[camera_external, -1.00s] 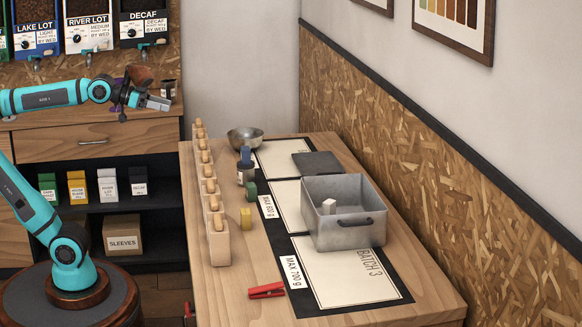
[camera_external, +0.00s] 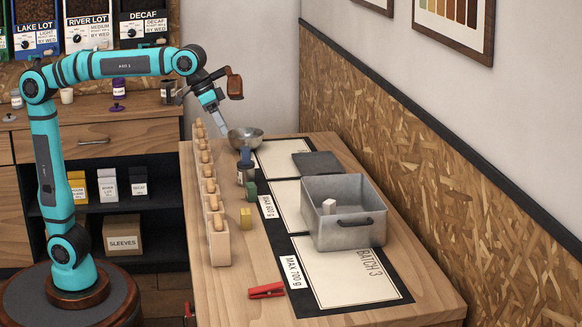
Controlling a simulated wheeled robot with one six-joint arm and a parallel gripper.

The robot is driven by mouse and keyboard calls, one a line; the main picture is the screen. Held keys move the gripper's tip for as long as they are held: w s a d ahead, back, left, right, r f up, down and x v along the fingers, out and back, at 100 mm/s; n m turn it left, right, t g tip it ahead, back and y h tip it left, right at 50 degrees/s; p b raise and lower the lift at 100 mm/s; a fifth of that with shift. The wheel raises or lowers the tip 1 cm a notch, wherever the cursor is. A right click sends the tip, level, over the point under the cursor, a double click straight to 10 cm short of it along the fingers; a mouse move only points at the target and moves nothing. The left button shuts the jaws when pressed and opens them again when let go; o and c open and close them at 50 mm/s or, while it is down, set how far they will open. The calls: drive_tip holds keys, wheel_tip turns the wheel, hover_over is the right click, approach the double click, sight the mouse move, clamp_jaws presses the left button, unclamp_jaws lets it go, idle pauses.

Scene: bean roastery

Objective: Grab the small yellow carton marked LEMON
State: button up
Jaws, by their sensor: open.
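A small yellow block (camera_external: 246,218), which looks like the yellow carton, stands on the wooden table, right of the row of wooden pegs. Its marking is too small to read. My gripper (camera_external: 219,124) is open and points down, with nothing visible between its fingers. It is above the far left part of the table, by the metal bowl, well behind and above the yellow block. A larger yellow packet (camera_external: 78,187) stands on the dark shelf at the left, partly hidden by my arm.
A grey metal bin (camera_external: 345,232) stands to the right. A red clip (camera_external: 266,291) lies in front.

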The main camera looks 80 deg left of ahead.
sight(246, 211)
drive_tip(key=w+d+f+g+y, duration=0.1)
drive_tip(key=w+d+f+g, duration=0.1)
drive_tip(key=d, duration=0.5)
drive_tip(key=w+d+f+g+y, duration=0.1)
drive_tip(key=w+d+f+g, duration=0.15)
drive_tip(key=d, duration=0.45)
wheel_tip(246, 211, down, 12)
drive_tip(key=shift+d+f, duration=0.1)
drive_tip(key=shift+f, duration=0.1)
drive_tip(key=shift+w+d+f, duration=0.1)
drive_tip(key=shift+d+f, duration=0.05)
drive_tip(key=shift+f, duration=2.45)
drive_tip(key=shift+c, duration=0.4)
drive_tip(key=c, duration=1)
